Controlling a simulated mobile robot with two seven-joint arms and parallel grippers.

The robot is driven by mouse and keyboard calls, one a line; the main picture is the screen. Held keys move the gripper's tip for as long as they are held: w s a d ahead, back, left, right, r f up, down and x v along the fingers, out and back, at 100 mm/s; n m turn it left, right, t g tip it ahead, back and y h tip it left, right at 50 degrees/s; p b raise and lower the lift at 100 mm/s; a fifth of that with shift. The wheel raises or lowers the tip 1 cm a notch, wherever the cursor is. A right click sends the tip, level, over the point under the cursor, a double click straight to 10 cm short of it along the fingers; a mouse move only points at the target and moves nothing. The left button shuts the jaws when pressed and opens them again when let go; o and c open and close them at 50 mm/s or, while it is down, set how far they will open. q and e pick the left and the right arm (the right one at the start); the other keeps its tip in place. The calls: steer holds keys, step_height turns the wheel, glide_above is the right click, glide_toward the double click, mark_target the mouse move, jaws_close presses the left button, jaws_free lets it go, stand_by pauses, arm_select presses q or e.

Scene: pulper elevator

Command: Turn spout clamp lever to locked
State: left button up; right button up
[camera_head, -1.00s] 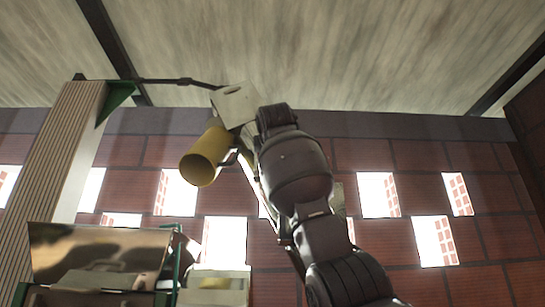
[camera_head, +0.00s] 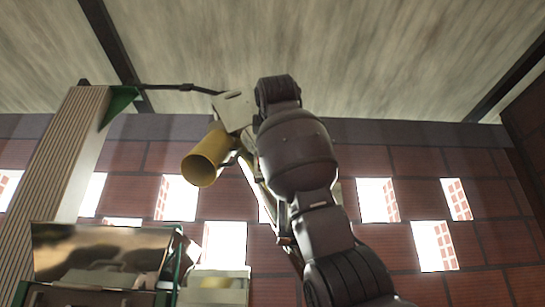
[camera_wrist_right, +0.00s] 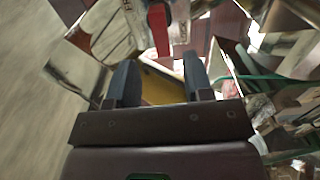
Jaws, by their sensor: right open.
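The yellow spout (camera_head: 206,157) hangs tilted below the pale elevator head box (camera_head: 234,111) in the head view. In the right wrist view, part of the yellow spout (camera_wrist_right: 163,87) shows between and beyond my right fingers. A red bar (camera_wrist_right: 159,30), which looks like the clamp lever, stands just ahead of the fingertips, apart from them. My right gripper (camera_wrist_right: 161,62) is open with nothing between its fingers. In the head view my right arm hides it and the lever. My left gripper is out of view.
A ribbed pale column (camera_head: 62,180) stands at the left. A metal hopper (camera_head: 98,252) and a pale bin (camera_head: 215,288) are at the lower left. A brick wall (camera_head: 400,160) with bright openings stands behind, under a sloped ceiling (camera_head: 340,55).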

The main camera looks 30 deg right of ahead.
steer(key=shift+v, duration=1.25)
